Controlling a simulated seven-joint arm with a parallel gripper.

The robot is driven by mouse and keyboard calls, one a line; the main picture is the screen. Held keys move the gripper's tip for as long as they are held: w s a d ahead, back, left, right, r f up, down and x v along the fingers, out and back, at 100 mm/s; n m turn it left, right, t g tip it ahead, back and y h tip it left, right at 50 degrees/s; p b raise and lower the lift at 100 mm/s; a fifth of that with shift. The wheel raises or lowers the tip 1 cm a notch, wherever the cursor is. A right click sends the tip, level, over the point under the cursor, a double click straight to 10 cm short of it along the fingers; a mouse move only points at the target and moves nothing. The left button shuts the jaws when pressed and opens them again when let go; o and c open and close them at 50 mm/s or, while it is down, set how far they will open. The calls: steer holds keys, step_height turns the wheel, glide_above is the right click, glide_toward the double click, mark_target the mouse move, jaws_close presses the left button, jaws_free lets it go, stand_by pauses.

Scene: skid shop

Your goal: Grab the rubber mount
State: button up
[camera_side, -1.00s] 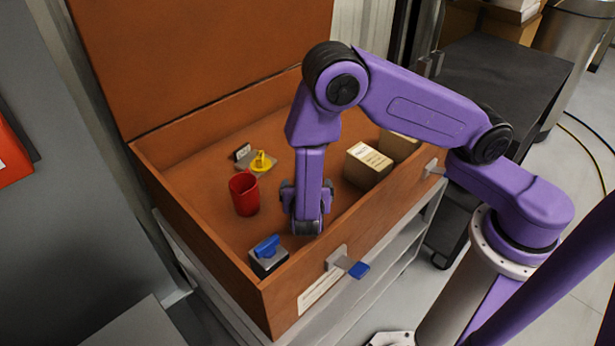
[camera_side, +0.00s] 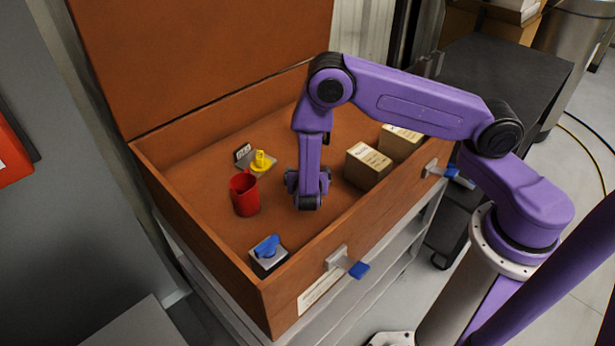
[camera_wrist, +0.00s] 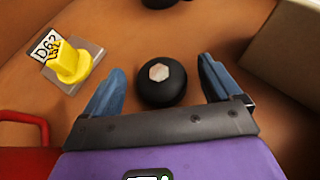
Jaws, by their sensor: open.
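The rubber mount (camera_wrist: 161,81) shows in the wrist view as a round black puck with a pale hex head on top. It stands on the floor of the brown case (camera_side: 215,243). My gripper (camera_side: 308,195) is open and empty. In the wrist view its two blue-grey fingers sit to the left and right of the mount, with gaps on both sides. A second black round thing (camera_wrist: 158,3) is cut off at the top edge of the wrist view. In the side view I cannot make out the mount; my gripper may hide it.
A yellow knob (camera_side: 260,160) on a grey plate with a tag stands at the back left. A red mug (camera_side: 244,195) is left of my gripper. A blue-topped grey block (camera_side: 267,257) is at the front. Boxes (camera_side: 368,166) and case walls lie to the right.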

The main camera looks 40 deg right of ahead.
steer(key=c, duration=1.2)
